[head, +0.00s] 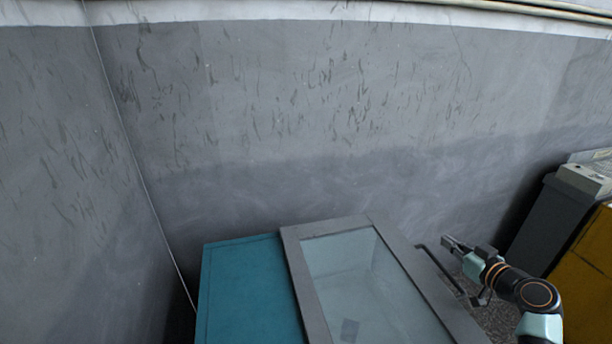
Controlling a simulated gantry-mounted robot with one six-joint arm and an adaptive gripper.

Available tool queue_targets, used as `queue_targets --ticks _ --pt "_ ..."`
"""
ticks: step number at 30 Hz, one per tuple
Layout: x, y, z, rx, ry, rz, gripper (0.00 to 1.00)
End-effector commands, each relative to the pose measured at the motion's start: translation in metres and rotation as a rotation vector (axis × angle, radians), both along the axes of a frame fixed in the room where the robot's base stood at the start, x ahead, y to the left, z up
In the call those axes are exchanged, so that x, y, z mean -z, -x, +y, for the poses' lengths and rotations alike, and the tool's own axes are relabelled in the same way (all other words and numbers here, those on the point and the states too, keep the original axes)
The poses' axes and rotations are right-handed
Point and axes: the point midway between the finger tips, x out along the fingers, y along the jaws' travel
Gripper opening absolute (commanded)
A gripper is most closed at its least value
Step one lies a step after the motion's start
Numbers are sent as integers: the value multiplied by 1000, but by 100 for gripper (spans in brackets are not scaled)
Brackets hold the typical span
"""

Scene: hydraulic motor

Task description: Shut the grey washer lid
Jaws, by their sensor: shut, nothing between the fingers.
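The grey washer lid (291,261) is a grey frame around a clear glass pane (365,285). It sits in the lower middle of the head view beside a teal panel, and its lower part is cut off by the picture's edge. I cannot tell its exact opening angle from this view. A dark bar handle (440,268) runs along its right side. My gripper (449,243) is at the right of the lid, close to the upper end of the handle. Its fingers are shut and hold nothing. I cannot tell whether they touch the handle.
The teal panel (245,290) lies left of the lid. A scuffed grey wall (300,110) stands behind. At the right edge are a dark grey cabinet (545,225) and a yellow box (588,260), close to my arm.

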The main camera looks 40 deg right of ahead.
Motion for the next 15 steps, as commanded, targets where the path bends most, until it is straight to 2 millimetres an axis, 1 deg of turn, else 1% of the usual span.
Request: queue_targets --ticks 1,4,9,15 --pt "11 0 0 1 -14 -5 0" --pt "18 0 0 0 -34 -14 0" --pt "22 0 0 0 -51 -20 0" --pt "22 0 0 1 -52 -21 0"
